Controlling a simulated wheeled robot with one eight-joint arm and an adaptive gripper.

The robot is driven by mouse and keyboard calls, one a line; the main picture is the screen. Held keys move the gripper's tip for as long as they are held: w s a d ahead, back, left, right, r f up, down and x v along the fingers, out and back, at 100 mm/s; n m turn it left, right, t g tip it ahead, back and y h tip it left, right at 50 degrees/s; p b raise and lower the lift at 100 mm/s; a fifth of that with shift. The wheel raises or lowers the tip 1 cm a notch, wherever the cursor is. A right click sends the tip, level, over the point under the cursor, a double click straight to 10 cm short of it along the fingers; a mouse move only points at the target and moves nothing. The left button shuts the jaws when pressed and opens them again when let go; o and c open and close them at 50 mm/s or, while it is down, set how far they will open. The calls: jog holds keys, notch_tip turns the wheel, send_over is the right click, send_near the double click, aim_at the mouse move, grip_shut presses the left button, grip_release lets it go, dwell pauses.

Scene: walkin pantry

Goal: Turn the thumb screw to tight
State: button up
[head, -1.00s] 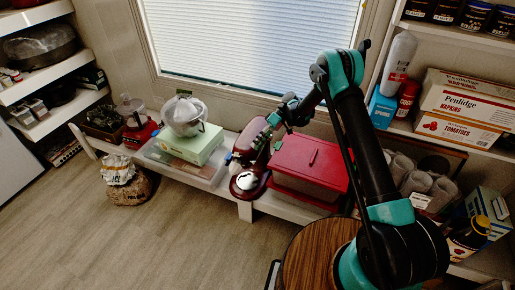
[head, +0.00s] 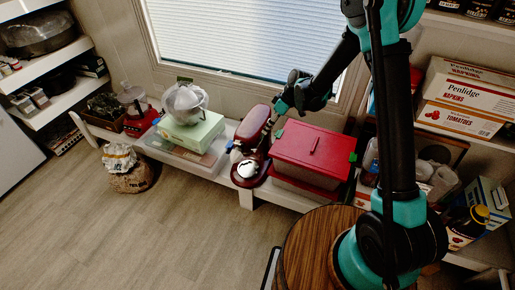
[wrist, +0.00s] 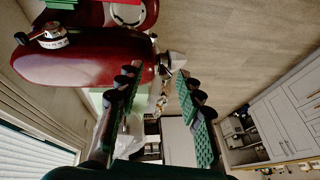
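A dark red stand mixer (head: 255,124) stands on the low white shelf below the window. In the wrist view its red body (wrist: 85,60) fills the upper left. A pale metal cone (wrist: 172,62) sticks out near the body's right end, and a silver-and-black knob with a marked band (wrist: 50,38) is at its left. I cannot tell which of these is the thumb screw. My gripper (wrist: 168,78) is open. The cone appears between its fingertips, but the fingers do not close on it. In the head view my gripper (head: 282,105) is just right of the mixer.
A red-lidded bin (head: 312,150) stands close on the mixer's right. The window blind (head: 245,35) is behind. The floor (head: 150,225) in front is open.

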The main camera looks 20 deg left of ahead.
aim_at(254, 150)
jog(key=a+f, duration=0.2)
jog(key=f, duration=0.5)
jog(key=a+f+t, duration=0.1)
jog(key=a+f, duration=0.2)
jog(key=f, duration=0.5)
jog(key=shift+s, duration=0.25)
jog(key=shift+a, duration=0.1)
jog(key=shift+c, duration=0.2)
grip_shut()
